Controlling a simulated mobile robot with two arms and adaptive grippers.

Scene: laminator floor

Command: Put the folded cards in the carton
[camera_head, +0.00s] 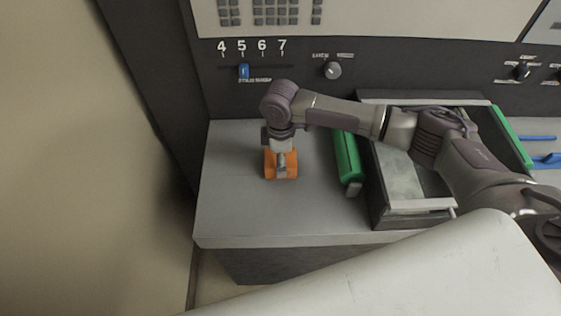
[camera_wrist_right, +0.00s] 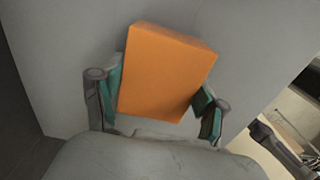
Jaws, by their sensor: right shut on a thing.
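An orange box-shaped block (camera_head: 281,163) is at my right gripper (camera_head: 281,158), over the left part of the grey counter. The right wrist view shows the same orange block (camera_wrist_right: 166,72) between the two green-padded fingers of my right gripper (camera_wrist_right: 160,100), which is shut on it. I cannot tell whether the block rests on the counter or hangs just above it. I cannot tell whether it is the carton, and no folded cards can be made out. My left gripper is not in view.
The grey counter (camera_head: 235,205) is bare around the block. To its right are a green bar (camera_head: 347,160) and a dark-framed tray (camera_head: 392,215), partly behind my right arm. Blue items (camera_head: 545,160) lie at the far right. A control panel (camera_head: 400,65) stands behind.

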